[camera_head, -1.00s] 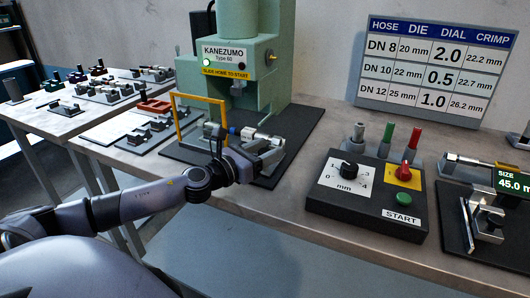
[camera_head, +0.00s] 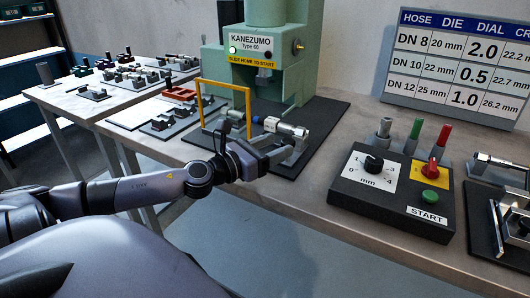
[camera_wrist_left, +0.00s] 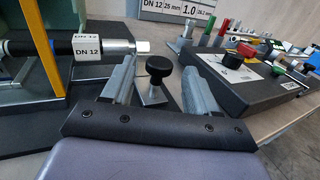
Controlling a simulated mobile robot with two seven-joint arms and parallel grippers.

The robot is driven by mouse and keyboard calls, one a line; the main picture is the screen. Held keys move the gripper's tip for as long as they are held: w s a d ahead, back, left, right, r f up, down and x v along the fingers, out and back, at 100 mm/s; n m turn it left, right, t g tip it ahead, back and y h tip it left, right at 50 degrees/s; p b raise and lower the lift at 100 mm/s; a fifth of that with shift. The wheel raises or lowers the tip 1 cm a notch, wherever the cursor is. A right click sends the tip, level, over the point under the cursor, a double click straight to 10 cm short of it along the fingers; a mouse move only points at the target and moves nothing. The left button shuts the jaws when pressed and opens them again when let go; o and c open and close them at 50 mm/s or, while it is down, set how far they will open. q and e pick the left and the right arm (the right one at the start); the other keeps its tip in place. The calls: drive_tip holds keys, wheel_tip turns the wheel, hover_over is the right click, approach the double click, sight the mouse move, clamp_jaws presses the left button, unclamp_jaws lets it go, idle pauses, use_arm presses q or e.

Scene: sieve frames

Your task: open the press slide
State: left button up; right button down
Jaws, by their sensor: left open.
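The green press (camera_head: 265,80) stands at the back of the bench, with a yellow frame (camera_head: 248,105) at its front and a "SLIDE HOME TO START" label. A hose with a metal fitting (camera_head: 288,128) lies across the front of the press; the left wrist view shows its DN 12 tag (camera_wrist_left: 88,50). My left gripper (camera_head: 285,153) is low in front of the press, beside the fitting. In the left wrist view its open fingers (camera_wrist_left: 159,64) stand either side of a black knob (camera_wrist_left: 158,68) on a grey plate. Contact with the knob cannot be told. My right gripper is out of view.
A black control box (camera_head: 390,195) with dials and a green START button stands to the right. Behind it are grey, green and red pegs (camera_head: 413,137). A settings board (camera_head: 460,65) leans at the back. Bare bench lies between press and box.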

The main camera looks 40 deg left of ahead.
use_arm(q)
drive_tip(key=shift+s+a, duration=0.2)
drive_tip(key=shift+s, duration=1)
